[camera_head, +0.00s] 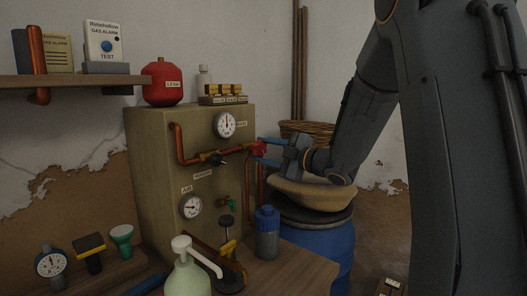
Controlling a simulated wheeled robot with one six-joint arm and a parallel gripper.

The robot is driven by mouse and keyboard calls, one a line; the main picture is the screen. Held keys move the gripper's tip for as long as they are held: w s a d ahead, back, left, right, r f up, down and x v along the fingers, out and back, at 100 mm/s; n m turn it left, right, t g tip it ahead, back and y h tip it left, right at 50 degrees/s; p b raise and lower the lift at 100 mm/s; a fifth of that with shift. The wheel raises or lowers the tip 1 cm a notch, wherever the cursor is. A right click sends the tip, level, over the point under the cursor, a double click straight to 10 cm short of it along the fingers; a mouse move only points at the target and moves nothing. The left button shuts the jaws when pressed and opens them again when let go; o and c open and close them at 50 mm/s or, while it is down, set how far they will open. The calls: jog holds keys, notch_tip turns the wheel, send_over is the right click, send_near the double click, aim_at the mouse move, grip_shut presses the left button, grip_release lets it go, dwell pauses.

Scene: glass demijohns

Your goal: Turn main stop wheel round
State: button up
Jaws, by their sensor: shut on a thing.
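A tan cabinet (150,150) carries copper pipework with gauges and valves. A red wheel (259,149) sits at the right end of the upper copper pipe (180,145). My gripper (265,147) reaches in from the right and is shut on the red wheel, its blue fingers on either side of it. The fingertips and part of the wheel are small and partly hidden. A label by the wheel is too small to read.
A round gauge (226,124) sits above the pipe and another gauge (191,207) is lower left. A blue-grey bottle (267,235), a green pump bottle (190,275) and tools stand on the bench below. A wide bowl (310,190) sits on a blue barrel (325,245) under my arm.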

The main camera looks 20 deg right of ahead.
jog(key=o, duration=1)
jog(key=shift+o, duration=0.2)
jog(key=b+v, duration=0.1)
jog(key=v, duration=0.7)
jog(key=shift+b, duration=0.4)
jog(key=shift+w, duration=0.15)
